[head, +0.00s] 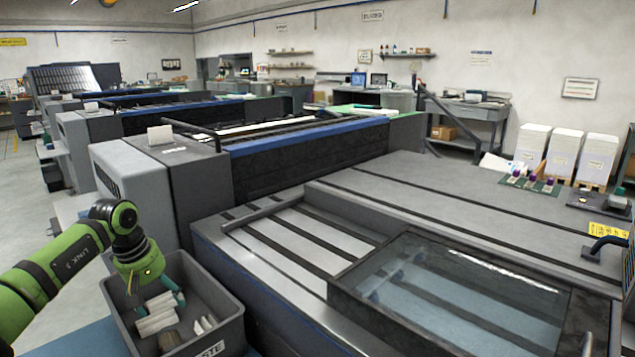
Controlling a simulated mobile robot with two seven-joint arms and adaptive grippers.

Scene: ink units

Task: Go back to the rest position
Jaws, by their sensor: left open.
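My left arm, green with dark joints, comes in from the left. My left gripper (147,283) points down over the left part of a grey waste bin (222,337) and is open. Its fingertips are small and hard to make out against the bin's contents. Inside the bin lie several white cylindrical pieces (155,322), teal parts (173,287) and a brownish round piece (169,341). I see nothing held in the gripper. My right gripper is not in view.
A large grey press (290,291) with a glass cover (450,290) stands right of the bin. Several small units with purple tops stand on a green mat (545,187) at the far right, by white stacks (562,150). Floor is clear at the far left.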

